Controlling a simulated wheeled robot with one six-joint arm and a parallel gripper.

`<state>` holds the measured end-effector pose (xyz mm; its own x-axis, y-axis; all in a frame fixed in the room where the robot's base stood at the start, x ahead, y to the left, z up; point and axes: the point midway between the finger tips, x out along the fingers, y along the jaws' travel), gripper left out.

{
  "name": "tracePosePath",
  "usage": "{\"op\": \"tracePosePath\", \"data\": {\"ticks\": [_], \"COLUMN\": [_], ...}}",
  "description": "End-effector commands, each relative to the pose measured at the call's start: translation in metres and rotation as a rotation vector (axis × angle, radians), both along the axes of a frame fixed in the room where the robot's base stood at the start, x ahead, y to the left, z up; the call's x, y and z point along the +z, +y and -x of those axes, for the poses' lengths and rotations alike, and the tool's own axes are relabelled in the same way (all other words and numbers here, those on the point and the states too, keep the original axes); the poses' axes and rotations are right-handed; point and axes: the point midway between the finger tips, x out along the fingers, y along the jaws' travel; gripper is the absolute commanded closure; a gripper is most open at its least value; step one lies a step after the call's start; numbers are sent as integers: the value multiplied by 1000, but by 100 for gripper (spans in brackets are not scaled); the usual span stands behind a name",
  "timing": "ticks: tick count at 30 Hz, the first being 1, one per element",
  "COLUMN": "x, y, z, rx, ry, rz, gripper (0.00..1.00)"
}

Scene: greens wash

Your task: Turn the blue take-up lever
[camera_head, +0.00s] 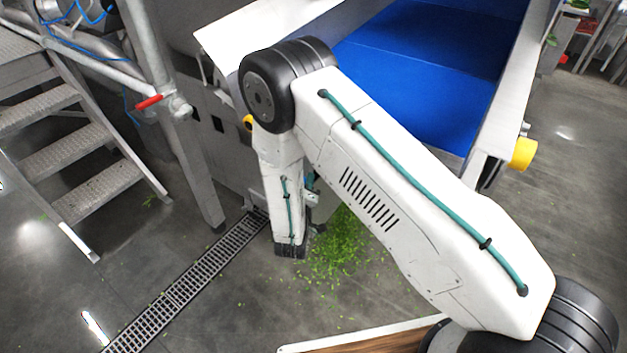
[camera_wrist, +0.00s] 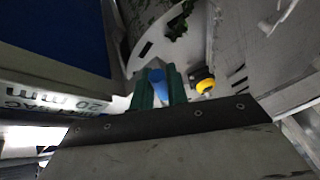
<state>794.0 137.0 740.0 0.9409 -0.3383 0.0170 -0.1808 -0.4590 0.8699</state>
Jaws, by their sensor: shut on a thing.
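The blue take-up lever (camera_wrist: 157,80) shows in the wrist view between the two green fingers of my gripper (camera_wrist: 158,88). The gripper is shut on it. Only a short blue piece shows; the rest is hidden by the fingers. In the head view my white arm reaches down beside the conveyor, and the gripper and lever are hidden behind it.
A yellow knob (camera_wrist: 204,85) sits close right of the fingers. The conveyor's blue belt (camera_head: 410,60) lies between white side walls. Chopped greens (camera_head: 345,245) are scattered on the floor by a drain grate (camera_head: 190,283). Metal steps (camera_head: 75,150) stand at left.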

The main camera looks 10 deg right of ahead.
Motion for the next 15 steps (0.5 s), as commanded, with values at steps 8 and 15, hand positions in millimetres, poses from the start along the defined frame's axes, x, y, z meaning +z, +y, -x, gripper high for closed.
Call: {"op": "tracePosePath", "data": {"ticks": [8,15], "x": [-4,-4], "y": [2,2], "z": [0,0], "rx": [2,3], "ry": [-30,-31], "rz": [-33,-34], "gripper": [100,100]}}
